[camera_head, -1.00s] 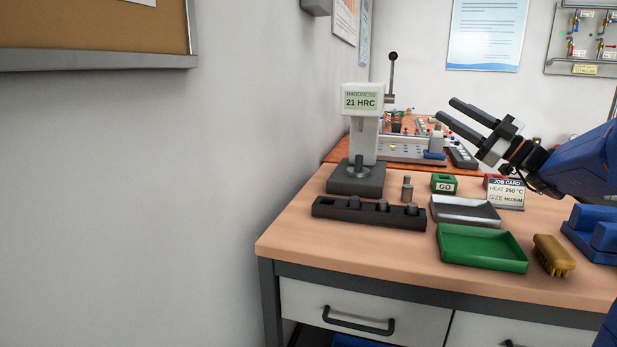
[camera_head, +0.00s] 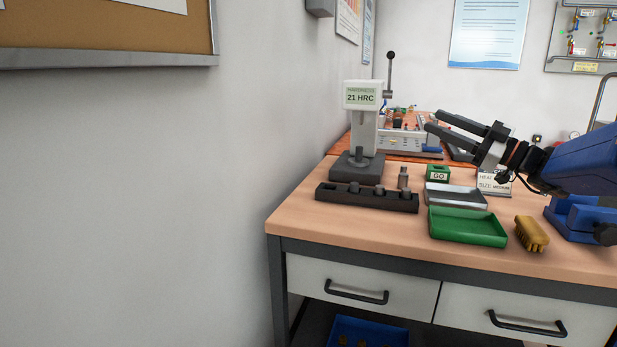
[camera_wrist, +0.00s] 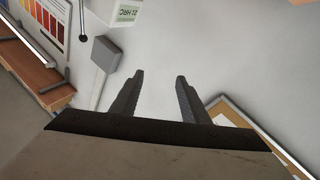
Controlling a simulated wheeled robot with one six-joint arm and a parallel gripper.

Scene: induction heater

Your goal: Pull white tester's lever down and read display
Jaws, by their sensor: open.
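The white tester (camera_head: 361,121) stands on its dark base at the back left of the workbench. Its display (camera_head: 360,97) reads 21 HRC. The tester's lever (camera_head: 390,72) is a thin rod with a dark ball on top, standing upright at the tester's right side. My gripper (camera_head: 452,123) is open and empty, to the right of the tester and apart from it, pointing left. In the wrist view, my gripper's fingers (camera_wrist: 160,76) are spread with nothing between them. The tester's white head (camera_wrist: 125,12) and the lever's ball (camera_wrist: 83,38) show at the top there.
A green GO block (camera_head: 438,174) and a job card (camera_head: 494,183) stand behind. The wall is close on the left.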

